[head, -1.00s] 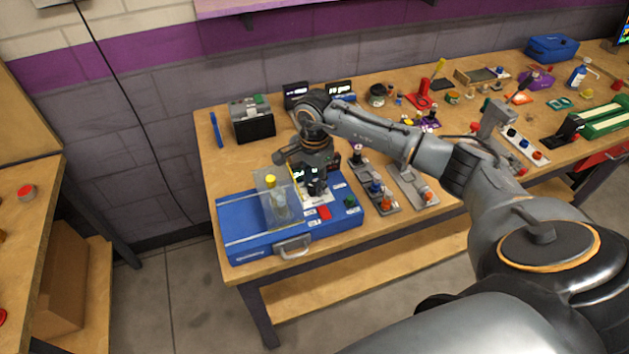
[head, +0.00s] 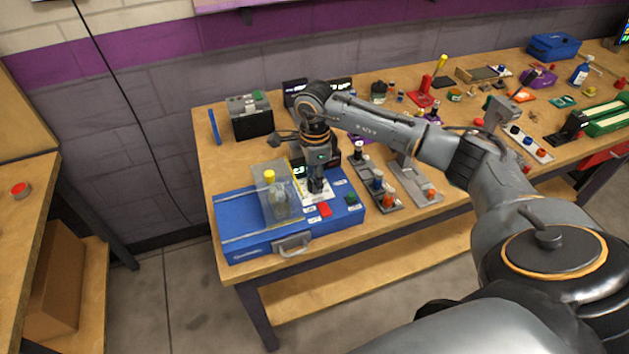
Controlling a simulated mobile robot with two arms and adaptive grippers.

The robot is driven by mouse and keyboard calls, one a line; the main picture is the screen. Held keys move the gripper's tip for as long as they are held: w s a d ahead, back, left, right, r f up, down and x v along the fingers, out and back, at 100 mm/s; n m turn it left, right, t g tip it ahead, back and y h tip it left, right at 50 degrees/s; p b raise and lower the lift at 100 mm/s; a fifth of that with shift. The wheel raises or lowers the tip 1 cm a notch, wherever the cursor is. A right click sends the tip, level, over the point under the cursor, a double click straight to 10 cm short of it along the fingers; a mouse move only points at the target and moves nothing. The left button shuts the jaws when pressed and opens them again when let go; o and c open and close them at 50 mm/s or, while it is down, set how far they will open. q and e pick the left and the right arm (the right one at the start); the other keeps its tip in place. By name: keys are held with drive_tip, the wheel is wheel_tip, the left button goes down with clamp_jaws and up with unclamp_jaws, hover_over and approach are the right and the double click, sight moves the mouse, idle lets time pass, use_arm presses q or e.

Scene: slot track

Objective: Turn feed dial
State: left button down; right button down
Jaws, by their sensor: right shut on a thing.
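My right gripper (head: 317,186) points down over the white panel (head: 322,195) on the blue machine (head: 235,222) at the left end of the bench. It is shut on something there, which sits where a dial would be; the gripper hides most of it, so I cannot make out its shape. A red button (head: 325,209) and a green button (head: 351,198) are on the machine's front right. My left gripper is not in view.
A black battery-like box (head: 250,117) stands behind the machine. Grey slotted strips with knobs (head: 377,184) lie close to its right. More tools fill the bench further right. The bench's front edge is just before the machine's handle (head: 292,245).

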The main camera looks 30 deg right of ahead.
drive_tip(key=shift+m+b, duration=0.35)
drive_tip(key=shift+m, duration=0.75)
drive_tip(key=c, duration=1)
unclamp_jaws()
drive_tip(key=shift+r, duration=0.1)
wheel_tip(320, 180, up, 12)
drive_tip(key=shift+f, duration=0.1)
drive_tip(key=shift+f, duration=0.1)
